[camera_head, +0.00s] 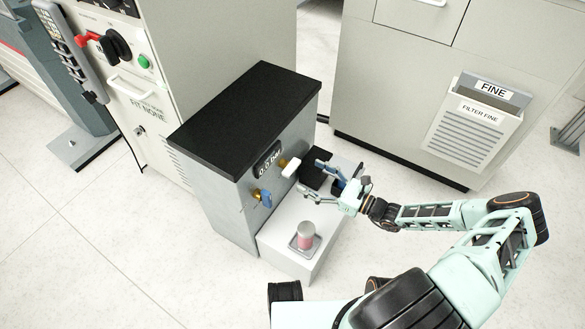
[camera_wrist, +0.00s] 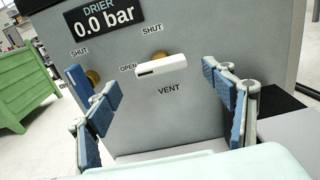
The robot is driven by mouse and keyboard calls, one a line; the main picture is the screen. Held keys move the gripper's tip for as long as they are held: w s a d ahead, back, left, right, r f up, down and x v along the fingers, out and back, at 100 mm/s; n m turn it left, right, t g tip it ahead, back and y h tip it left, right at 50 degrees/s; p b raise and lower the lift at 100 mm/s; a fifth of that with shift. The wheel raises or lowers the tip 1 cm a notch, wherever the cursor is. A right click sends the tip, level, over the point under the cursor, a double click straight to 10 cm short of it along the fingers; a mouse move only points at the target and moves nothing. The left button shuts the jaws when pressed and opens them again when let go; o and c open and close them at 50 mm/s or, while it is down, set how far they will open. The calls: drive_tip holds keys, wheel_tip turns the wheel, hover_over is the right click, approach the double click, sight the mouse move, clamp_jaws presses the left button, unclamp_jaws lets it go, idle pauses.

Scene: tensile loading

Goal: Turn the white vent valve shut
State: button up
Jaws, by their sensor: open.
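The white vent valve (camera_wrist: 161,66) is a small handle on the grey front panel of the drier. In the wrist view its handle lies nearly level, its left end beside the OPEN label, with SHUT above and VENT below. It also shows in the head view (camera_head: 290,167). My gripper (camera_wrist: 168,103) is open, its blue-padded fingers apart to the left and right of the valve, with a gap on both sides and nothing held. In the head view my gripper (camera_head: 322,179) reaches toward the panel from the right.
The drier's display (camera_wrist: 104,18) reads 0.0 bar. A blue-handled valve (camera_head: 264,198) sits left of the vent valve. A grey cabinet with a FINE bin (camera_head: 470,126) stands behind.

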sight(295, 169)
drive_tip(key=b+x, duration=0.1)
drive_tip(key=x, duration=0.6)
drive_tip(key=shift+w+a, duration=0.15)
drive_tip(key=shift+a, duration=0.1)
drive_tip(key=shift+c, duration=0.5)
drive_tip(key=c, duration=1.1)
drive_tip(key=shift+o, duration=0.2)
